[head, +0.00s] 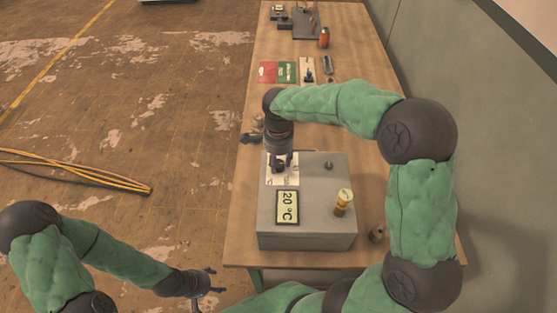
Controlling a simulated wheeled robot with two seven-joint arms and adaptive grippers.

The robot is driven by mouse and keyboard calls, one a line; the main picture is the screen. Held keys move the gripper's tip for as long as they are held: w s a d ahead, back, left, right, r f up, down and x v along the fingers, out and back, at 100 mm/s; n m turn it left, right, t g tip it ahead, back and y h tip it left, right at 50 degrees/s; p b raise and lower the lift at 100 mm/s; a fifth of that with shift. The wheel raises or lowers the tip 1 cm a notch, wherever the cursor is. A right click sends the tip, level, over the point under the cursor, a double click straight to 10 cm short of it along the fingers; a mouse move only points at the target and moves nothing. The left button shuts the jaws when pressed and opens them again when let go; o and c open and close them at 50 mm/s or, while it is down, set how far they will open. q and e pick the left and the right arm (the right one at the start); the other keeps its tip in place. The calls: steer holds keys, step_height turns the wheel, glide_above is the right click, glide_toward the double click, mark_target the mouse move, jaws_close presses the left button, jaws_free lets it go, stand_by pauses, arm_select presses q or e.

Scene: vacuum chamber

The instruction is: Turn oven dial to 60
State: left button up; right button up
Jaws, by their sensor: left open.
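The oven is a grey box (304,243) on the wooden table, with a display (288,207) on top that reads 20 °C. A white panel with markings (288,178) lies on the oven top behind the display. My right gripper (281,168) points down over this panel, and its fingers hide the middle of it. I cannot make out the dial under the fingers, nor whether they touch it or how far they are closed. My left gripper (209,284) is open and empty, in front of the table's left front corner, away from the oven.
A yellow-topped brass fitting (343,202) and a small green knob (328,165) stand on the oven's right side. A small round part (376,233) sits right of it. Red and green booklets (277,72) and an orange bottle (324,37) lie farther back. Cables (80,172) cross the floor at left.

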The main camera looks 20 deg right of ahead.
mark_target(278, 163)
steer(key=shift+o, duration=0.4)
step_height(278, 163, up, 12)
stand_by(0.5)
stand_by(0.4)
